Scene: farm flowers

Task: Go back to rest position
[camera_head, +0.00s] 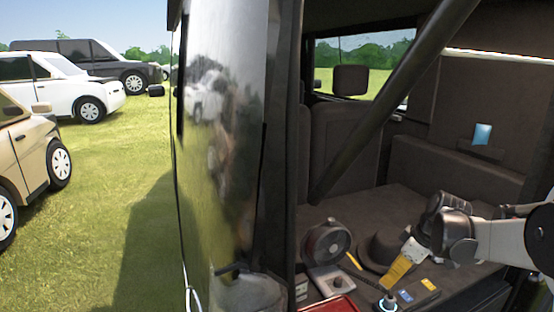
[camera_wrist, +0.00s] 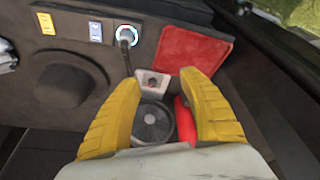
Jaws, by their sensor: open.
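My gripper (camera_wrist: 160,82) shows in the wrist view as two ribbed yellow fingers spread apart, with nothing held between them. In the head view my gripper (camera_head: 397,271) reaches in from the right, over the cargo floor of a dark vehicle, one yellow finger pointing down. Below the fingers in the wrist view are a round black fan-like thing (camera_wrist: 152,124) and a small pale box (camera_wrist: 153,86). A red thing (camera_wrist: 184,122) is partly hidden by the right finger.
A red tray (camera_head: 334,305) lies near the cargo edge. A blue-ringed round thing (camera_head: 388,303) and small blue (camera_head: 405,296) and yellow (camera_head: 429,284) pieces sit near it. A dark diagonal bar (camera_head: 395,95) crosses the opening. Grass (camera_head: 115,185) lies open at left, beside parked cars.

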